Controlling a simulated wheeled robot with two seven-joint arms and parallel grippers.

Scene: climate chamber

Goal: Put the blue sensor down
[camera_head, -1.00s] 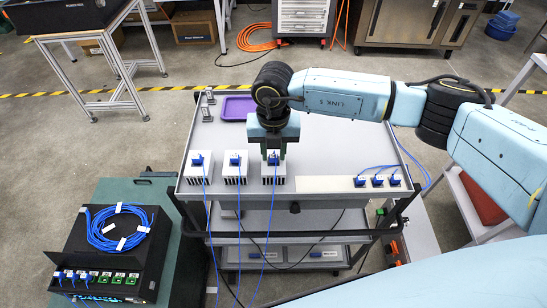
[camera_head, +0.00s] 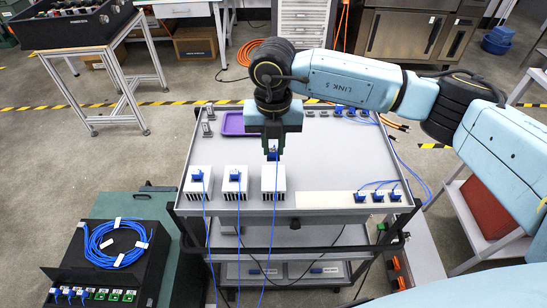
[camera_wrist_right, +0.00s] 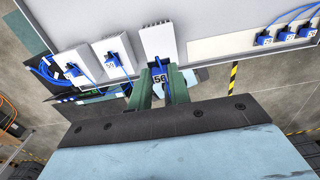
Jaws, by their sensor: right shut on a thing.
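My right gripper (camera_head: 273,149) is shut on a blue sensor (camera_head: 273,156) and holds it above and just behind the rightmost white finned block (camera_head: 274,184). The top of that block is bare. In the right wrist view the held sensor (camera_wrist_right: 159,74) shows the number 56 between the green fingers, and its blue cable hangs down past the front of the cart. Two similar blue sensors sit on the left finned block (camera_head: 199,187) and the middle finned block (camera_head: 235,187). My left gripper is not in view.
The grey cart top (camera_head: 330,160) has free room behind the white strip (camera_head: 325,199), whose right end carries three blue sensors (camera_head: 378,196). A purple tray (camera_head: 234,124) lies at the back left. Small blue parts (camera_head: 350,110) sit at the back right. Cables hang over the front edge.

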